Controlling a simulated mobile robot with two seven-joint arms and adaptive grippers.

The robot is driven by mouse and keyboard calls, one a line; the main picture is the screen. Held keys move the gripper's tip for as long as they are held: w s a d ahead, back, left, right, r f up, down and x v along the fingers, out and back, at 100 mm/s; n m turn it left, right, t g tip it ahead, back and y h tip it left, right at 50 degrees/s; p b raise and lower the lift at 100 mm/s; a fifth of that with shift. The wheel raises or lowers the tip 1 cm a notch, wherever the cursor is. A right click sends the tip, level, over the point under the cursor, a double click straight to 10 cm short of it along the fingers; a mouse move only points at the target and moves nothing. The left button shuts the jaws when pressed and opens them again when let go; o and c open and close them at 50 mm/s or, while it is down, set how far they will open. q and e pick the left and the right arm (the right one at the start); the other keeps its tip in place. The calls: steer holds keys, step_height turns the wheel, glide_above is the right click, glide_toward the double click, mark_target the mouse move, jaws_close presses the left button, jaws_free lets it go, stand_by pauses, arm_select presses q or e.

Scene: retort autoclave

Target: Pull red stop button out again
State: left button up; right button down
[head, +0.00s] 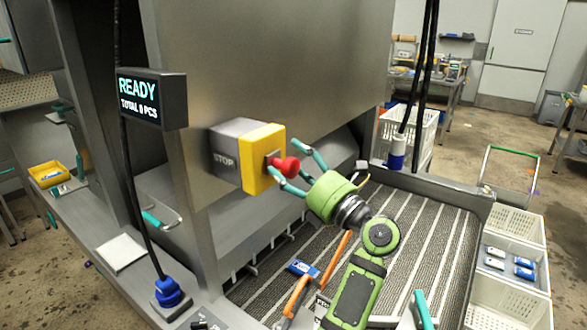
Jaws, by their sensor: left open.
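The box is fixed to the steel machine housing. My left gripper (285,160) has teal fingers and a green body. Its fingers are open, one above the knob and one below it. The knob lies between them in the picture; I cannot tell whether either finger touches it. The knob's stem is partly hidden by the lower finger.
A display (152,98) reads READY, TOTAL 0 PCS. Below my arm is a ribbed dark bed (420,235) with an orange-handled tool (296,296). A yellow bin (48,174) stands at left, white crates (508,303) at right. Black cables hang near the back.

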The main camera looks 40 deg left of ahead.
mark_target(295, 161)
arm_select(q)
step_height(295, 161, up, 9)
steer(key=shift+d+r, duration=0.15)
stand_by(0.7)
